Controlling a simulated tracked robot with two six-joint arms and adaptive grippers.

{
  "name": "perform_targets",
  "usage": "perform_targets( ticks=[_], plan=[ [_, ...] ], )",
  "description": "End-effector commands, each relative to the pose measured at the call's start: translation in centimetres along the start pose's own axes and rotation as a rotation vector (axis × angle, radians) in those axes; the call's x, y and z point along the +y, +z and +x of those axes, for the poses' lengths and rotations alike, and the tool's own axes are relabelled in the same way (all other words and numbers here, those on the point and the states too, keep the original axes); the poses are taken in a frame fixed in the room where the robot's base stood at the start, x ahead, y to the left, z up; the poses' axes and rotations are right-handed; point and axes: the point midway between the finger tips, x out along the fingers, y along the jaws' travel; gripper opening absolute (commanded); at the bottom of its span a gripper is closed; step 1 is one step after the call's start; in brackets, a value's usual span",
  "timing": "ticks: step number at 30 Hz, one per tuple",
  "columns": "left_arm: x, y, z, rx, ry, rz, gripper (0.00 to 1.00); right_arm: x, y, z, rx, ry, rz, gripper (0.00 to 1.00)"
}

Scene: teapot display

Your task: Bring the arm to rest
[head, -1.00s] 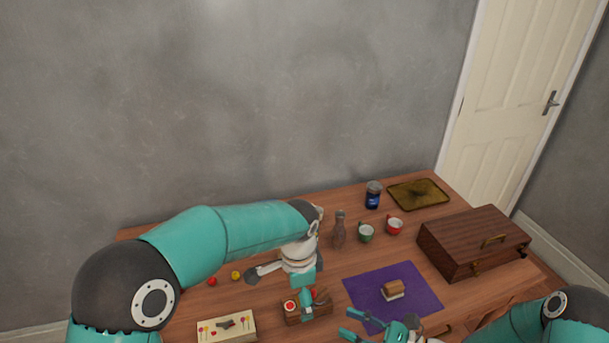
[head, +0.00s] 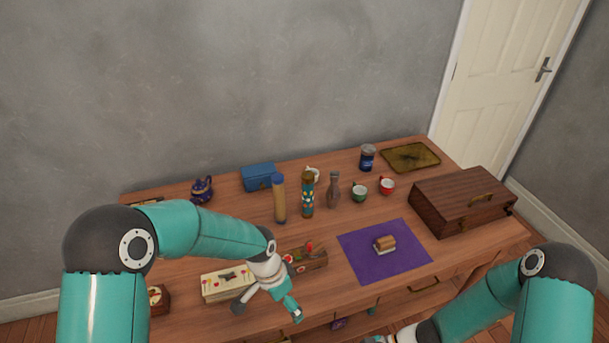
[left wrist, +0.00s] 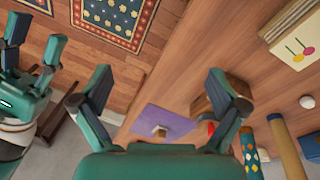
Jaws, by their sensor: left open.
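My left gripper (head: 267,304) hangs at the front of the table, in front of the small wooden box. Its fingers are spread with nothing between them, as the left wrist view (left wrist: 157,92) shows. The left arm arches in from the left over the table's near left part. My right arm is bent at the right, and its gripper is mostly cut off at the bottom edge of the head view. The right gripper (left wrist: 34,40) shows at the left of the left wrist view with its fingers apart and empty.
A purple mat (head: 357,263) holds a small brown-and-white object (head: 385,244). A cream box (head: 227,284) and wooden box (head: 310,260) stand near the left gripper.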

Motion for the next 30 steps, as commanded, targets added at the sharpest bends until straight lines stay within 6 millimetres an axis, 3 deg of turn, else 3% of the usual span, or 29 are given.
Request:
perform_targets(
  ticks=[4, 8, 13, 19, 21, 30],
  plan=[
    [1.0, 5.0, 5.0, 0.050, 0.074, -0.263, 0.97, 6.0, -3.9, 0.5, 0.240, 0.248, -0.235, 0.42],
    [2.4, 9.4, 8.2, 0.099, 0.112, -0.527, 0.97, 8.1, -7.4, -0.7, 0.444, 0.402, -0.526, 0.42],
    [4.1, 13.9, 10.1, 0.135, 0.125, -0.797, 0.97, 6.9, -9.3, -1.5, 0.608, 0.462, -0.864, 0.42],
    [6.1, 18.3, 10.9, 0.152, 0.114, -1.052, 0.97, 4.0, -8.6, -1.3, 0.710, 0.422, -1.209, 0.42],
    [5.3, 18.0, 13.5, 0.160, 0.111, -1.032, 0.97, 4.2, -11.3, -0.2, 0.708, 0.425, -1.185, 0.42],
    [4.2, 18.5, 19.3, 0.161, 0.110, -1.027, 0.97, 4.5, -16.6, 2.4, 0.709, 0.425, -1.182, 0.42]
  ],
)
